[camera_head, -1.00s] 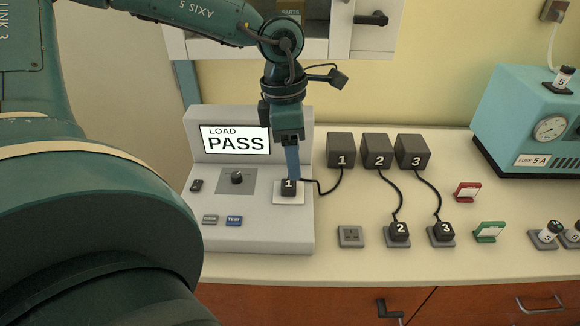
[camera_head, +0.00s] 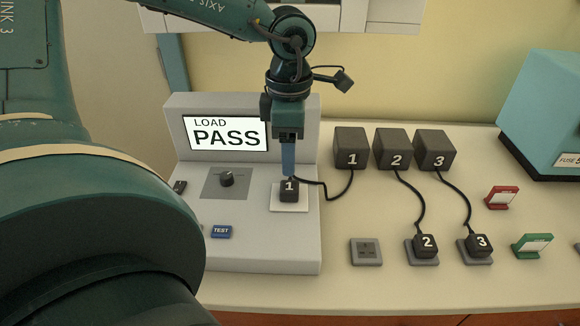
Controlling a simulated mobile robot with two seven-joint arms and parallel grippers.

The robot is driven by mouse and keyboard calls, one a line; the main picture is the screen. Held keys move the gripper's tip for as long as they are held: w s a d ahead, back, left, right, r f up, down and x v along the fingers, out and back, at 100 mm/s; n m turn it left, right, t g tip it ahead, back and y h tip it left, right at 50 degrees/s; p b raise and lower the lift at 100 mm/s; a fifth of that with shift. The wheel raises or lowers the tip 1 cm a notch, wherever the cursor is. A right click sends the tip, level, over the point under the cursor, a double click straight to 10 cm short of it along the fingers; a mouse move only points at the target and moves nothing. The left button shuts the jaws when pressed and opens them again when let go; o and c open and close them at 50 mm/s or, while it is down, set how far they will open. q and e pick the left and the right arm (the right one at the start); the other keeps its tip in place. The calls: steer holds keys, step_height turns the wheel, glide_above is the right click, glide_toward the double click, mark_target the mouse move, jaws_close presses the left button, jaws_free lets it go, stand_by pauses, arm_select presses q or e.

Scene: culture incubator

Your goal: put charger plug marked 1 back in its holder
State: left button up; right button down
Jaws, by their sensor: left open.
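The charger plug marked 1 (camera_head: 289,191) sits on the white socket plate (camera_head: 290,209) of the grey load tester (camera_head: 240,257), whose screen reads "LOAD PASS". A black cord runs from it to the charger block marked 1 (camera_head: 351,147). My left gripper (camera_head: 288,174) points down right at the top of plug 1, its fingers open; how they sit around the plug is partly hidden. An empty grey holder (camera_head: 366,251) lies in front of the blocks, left of plug 2 (camera_head: 426,244) and plug 3 (camera_head: 479,244), which sit in their holders. My right gripper is not in view.
Charger blocks 2 (camera_head: 396,149) and 3 (camera_head: 436,149) stand behind with their cords. A red card stand (camera_head: 502,197) and a green one (camera_head: 532,245) are at right. A teal fuse box (camera_head: 548,110) stands beyond. The counter before the holders is clear.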

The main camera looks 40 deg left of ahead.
mark_target(290, 186)
arm_select(q)
step_height(290, 186, down, 8)
steer(key=b, duration=0.5)
steer(key=shift+r, duration=0.25)
steer(key=shift+f+b, duration=0.3)
steer(key=shift+b, duration=0.25)
steer(key=shift+f+b, duration=0.3)
steer(key=shift+b, duration=0.1)
steer(key=shift+f+b, duration=0.2)
steer(key=shift+b, duration=0.1)
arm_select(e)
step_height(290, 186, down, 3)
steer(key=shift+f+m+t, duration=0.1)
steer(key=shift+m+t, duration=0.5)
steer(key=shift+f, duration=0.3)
arm_select(q)
steer(key=shift+b, duration=0.3)
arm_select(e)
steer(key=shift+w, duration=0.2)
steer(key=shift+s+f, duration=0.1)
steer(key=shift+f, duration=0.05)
